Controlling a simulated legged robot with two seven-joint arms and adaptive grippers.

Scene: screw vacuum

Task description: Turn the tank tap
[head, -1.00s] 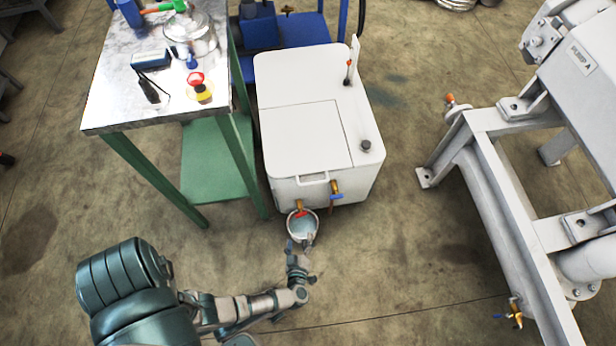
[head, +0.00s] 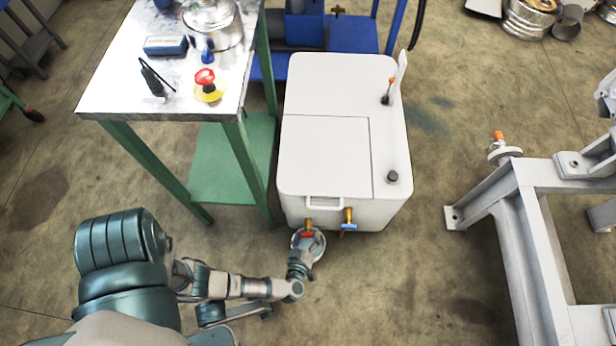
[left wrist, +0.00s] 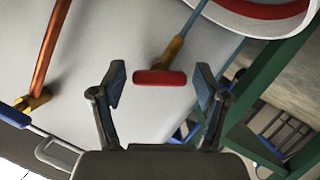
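The white tank (head: 325,155) stands on the floor with two brass taps low on its front. The red-handled tap (head: 308,233) is on the left, and its red handle also shows in the left wrist view (left wrist: 160,77). The blue-handled tap (head: 348,222) is to its right; it is at the left edge of the left wrist view (left wrist: 15,116). My left gripper (head: 305,245) is at the red tap. In the left wrist view it is open (left wrist: 160,85), with the red handle between its fingertips and a gap on each side. My right gripper is not in view.
A workbench with green legs (head: 248,170) stands left of the tank. A grey metal frame (head: 525,240) stands at the right. The floor between tank and frame is clear.

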